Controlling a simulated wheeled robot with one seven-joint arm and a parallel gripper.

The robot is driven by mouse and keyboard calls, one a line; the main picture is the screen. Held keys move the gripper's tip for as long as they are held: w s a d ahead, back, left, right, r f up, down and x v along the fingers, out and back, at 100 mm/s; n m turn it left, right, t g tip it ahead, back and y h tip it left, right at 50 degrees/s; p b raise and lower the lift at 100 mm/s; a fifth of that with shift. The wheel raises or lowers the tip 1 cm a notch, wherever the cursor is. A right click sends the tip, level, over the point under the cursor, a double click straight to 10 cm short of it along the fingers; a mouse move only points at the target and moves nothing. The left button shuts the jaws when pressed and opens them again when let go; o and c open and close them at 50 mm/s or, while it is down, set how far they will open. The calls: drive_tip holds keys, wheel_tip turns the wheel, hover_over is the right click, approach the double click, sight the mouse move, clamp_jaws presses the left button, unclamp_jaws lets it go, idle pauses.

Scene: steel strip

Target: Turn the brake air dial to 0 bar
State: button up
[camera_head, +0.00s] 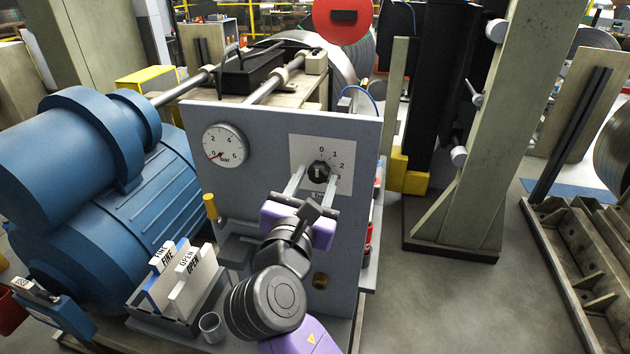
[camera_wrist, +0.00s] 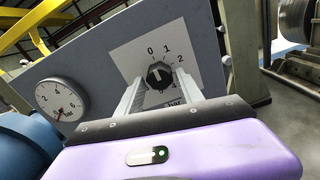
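The brake air dial (camera_head: 319,172) is a black knob with a white mark on a white plate (camera_head: 344,155) printed with 0, 1, 2 and more numbers around it. It also shows in the wrist view (camera_wrist: 159,75). The white mark looks roughly upright, near the 0 side; its exact setting is too small to tell. My gripper (camera_head: 317,178) is open in front of the panel, its two pale fingers apart on either side of the knob. I cannot tell whether they touch it. The fingers hide part of the plate's lower half.
A round pressure gauge (camera_head: 225,145) sits left on the grey panel (camera_head: 255,185), its red needle toward the lower left. A yellow-topped lever (camera_head: 210,206), a tray of signs (camera_head: 185,280) and a metal cup (camera_head: 211,327) are below. A blue motor (camera_head: 100,170) stands left.

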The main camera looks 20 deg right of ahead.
drive_tip(key=shift+o, duration=0.8)
drive_tip(key=b+v, duration=0.1)
drive_tip(key=v, duration=0.7)
drive_tip(key=shift+b, duration=0.4)
drive_tip(key=shift+w, duration=0.1)
